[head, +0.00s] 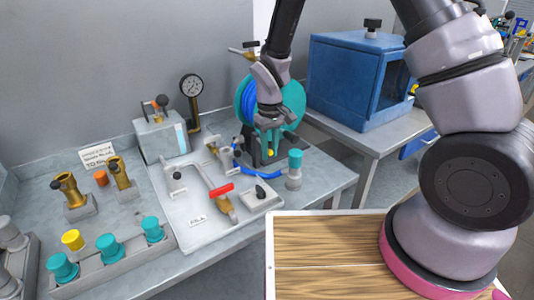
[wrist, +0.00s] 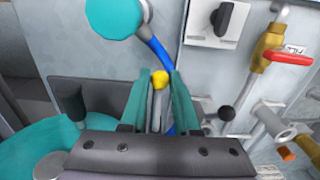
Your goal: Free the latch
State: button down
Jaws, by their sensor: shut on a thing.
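A hose reel (head: 294,98) with teal flanges and blue hose stands at the back of the bench. A small yellow knob (head: 270,153), which I take to be the latch's, shows low on the reel's front; it also shows in the wrist view (wrist: 160,81). My gripper (head: 268,137) points down in front of the reel. In the wrist view its two teal fingers (wrist: 161,85) stand either side of the yellow knob and are shut on it. The stem below the knob is partly hidden between the fingers. I cannot tell the latch's position.
A teal-capped post (head: 295,158) stands right of the reel's foot. A plate carries a red-handled valve (head: 221,190) and a black knob (head: 261,191). A pressure gauge (head: 191,87) stands behind. A blue cabinet (head: 345,75) stands right. A wooden-topped surface (head: 325,250) lies in front.

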jog(key=shift+r, duration=0.5)
jog(key=shift+w+a+r, duration=0.1)
jog(key=shift+r, duration=1.6)
jog(key=shift+w+a+r, duration=0.2)
jog(key=shift+w+r, duration=0.1)
jog(key=shift+r, duration=0.3)
jog(key=shift+w+a+r, duration=0.15)
jog(key=shift+w+r, duration=0.1)
jog(key=shift+r, duration=0.35)
jog(key=c, duration=0.6)
grip_release()
jog(key=shift+c, duration=0.2)
